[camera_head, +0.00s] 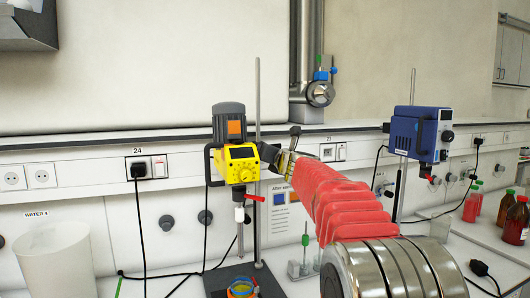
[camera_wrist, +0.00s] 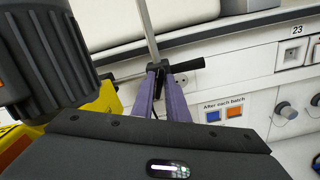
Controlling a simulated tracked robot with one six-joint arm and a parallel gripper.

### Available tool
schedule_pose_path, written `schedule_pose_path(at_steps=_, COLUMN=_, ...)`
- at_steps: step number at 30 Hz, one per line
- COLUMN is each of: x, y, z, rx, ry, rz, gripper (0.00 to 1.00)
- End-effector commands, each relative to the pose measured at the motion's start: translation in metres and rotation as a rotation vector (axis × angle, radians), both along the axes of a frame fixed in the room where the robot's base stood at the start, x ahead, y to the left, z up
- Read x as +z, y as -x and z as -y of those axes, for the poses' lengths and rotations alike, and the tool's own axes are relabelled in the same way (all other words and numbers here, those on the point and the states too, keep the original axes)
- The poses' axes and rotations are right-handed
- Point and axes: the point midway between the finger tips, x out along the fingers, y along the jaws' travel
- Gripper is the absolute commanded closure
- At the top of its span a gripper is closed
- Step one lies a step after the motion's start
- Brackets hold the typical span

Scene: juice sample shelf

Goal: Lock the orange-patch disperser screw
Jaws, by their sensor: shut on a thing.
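The orange-patch disperser (camera_head: 241,166) has a yellow body, a grey motor and an orange patch (camera_head: 234,127). It hangs on a thin vertical rod (camera_head: 257,90). Its motor (camera_wrist: 45,55) and yellow body fill the left of the wrist view. A black clamp screw with a bar handle (camera_wrist: 188,66) sits at the rod, the bar pointing right. My gripper (camera_wrist: 163,82), with purple fingers, is shut on the screw at the rod. In the head view my gripper (camera_head: 277,157) is beside the disperser's right side, small and partly hidden by my red-sleeved arm.
A blue disperser (camera_head: 416,134) stands on its own rod at the right. A white cylinder (camera_head: 55,262) is at the front left. An orange container (camera_head: 241,289) stands below the yellow disperser. Brown bottles (camera_head: 515,220) are at the far right. Black cables cross the bench.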

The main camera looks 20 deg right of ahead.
Motion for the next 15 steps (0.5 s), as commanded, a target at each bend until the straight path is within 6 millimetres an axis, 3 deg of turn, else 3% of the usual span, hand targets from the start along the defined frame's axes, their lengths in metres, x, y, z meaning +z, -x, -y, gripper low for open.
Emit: schedule_pose_path(at_steps=15, x=-0.0021, y=-0.0003, z=0.0008, rx=0.002, ry=-0.492, rz=0.001, gripper=1.0)
